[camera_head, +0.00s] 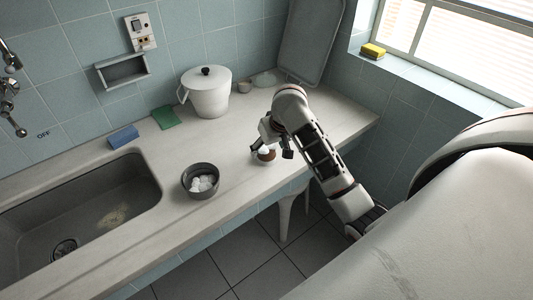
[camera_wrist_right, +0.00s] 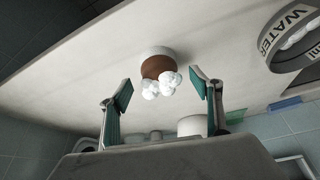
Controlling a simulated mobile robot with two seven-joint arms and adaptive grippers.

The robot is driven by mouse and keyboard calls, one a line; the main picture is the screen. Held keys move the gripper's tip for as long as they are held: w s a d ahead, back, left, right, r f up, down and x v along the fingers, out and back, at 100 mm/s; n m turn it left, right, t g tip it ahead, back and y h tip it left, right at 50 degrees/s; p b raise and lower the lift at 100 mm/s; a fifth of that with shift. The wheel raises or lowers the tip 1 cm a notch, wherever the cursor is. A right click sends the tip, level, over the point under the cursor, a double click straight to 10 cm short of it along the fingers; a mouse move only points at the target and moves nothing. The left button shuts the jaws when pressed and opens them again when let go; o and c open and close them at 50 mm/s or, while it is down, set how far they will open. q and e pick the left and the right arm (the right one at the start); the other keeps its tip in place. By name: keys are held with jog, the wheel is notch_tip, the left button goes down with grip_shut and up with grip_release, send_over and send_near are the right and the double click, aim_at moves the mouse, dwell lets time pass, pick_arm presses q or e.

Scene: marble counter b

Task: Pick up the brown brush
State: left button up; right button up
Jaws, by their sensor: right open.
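The brown brush (camera_head: 268,157) stands on the marble counter near its front edge, partly hidden by my right gripper in the head view. In the right wrist view the brush (camera_wrist_right: 156,66) is a round brown piece with a pale band, with white foam-like clumps on its near side. My right gripper (camera_head: 271,150) is open just above and beside the brush. In the wrist view its two green-padded fingers (camera_wrist_right: 163,82) stand apart, with the brush seen between and a little beyond their tips. I cannot tell whether they touch it. My left gripper is not in view.
A grey bowl (camera_head: 187,181) with white clumps stands left of the brush; its lettered side (camera_wrist_right: 284,42) shows in the wrist view. A white lidded pot (camera_head: 209,99), green cloth (camera_head: 166,117) and blue sponge (camera_head: 124,137) lie behind. The sink (camera_head: 60,205) is at left.

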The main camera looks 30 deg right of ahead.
aim_at(268, 148)
jog(key=shift+x, duration=2.25)
jog(key=shift+w, duration=0.1)
jog(key=c, duration=1.3)
jog(key=shift+d+r, duration=0.1)
jog(key=shift+r, duration=0.05)
